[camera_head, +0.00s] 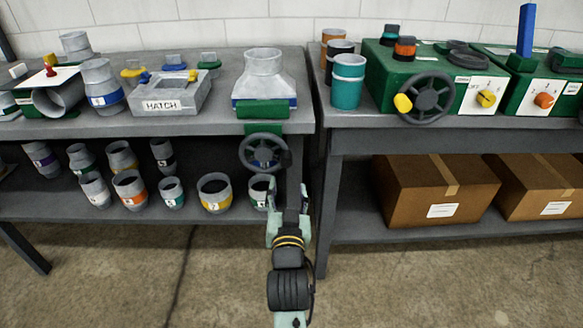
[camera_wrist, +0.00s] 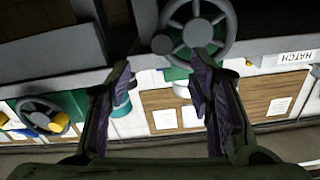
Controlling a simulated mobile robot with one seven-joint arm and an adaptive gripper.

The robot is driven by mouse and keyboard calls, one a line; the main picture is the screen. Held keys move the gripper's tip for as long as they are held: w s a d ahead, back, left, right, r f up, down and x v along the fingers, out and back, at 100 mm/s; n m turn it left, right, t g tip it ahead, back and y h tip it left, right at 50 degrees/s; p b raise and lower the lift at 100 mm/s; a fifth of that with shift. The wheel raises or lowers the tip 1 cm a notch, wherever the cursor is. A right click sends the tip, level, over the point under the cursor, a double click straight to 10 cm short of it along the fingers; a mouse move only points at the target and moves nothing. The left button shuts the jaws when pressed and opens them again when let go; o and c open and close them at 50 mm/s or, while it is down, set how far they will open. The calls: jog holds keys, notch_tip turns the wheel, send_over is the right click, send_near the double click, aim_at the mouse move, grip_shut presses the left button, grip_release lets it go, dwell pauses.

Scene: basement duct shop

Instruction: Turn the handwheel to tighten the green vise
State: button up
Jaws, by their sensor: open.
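The green vise (camera_head: 262,109) sits at the front edge of the left bench, with a grey square-to-round duct fitting (camera_head: 263,63) above it. Its dark grey spoked handwheel (camera_head: 262,152) hangs below the bench edge, with a small dark knob on the right of its rim. In the wrist view the handwheel (camera_wrist: 197,32) is at the top, its knob (camera_wrist: 161,44) on the left. My gripper (camera_head: 288,190) is just below and right of the wheel. In the wrist view my gripper (camera_wrist: 163,70) is open and empty, the knob appearing between and beyond the fingertips; contact cannot be told.
A second handwheel (camera_head: 427,97) with a yellow knob is on a green box on the right bench. A grey HATCH piece (camera_head: 170,105) lies left of the vise. Several pipe fittings stand on the lower shelf (camera_head: 60,207); cardboard boxes (camera_head: 430,190) are at right.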

aim_at(286, 163)
jog(key=w+p, duration=0.2)
jog(key=w, duration=0.8)
jog(key=shift+a, duration=0.1)
jog(key=shift+c, duration=0.5)
grip_shut()
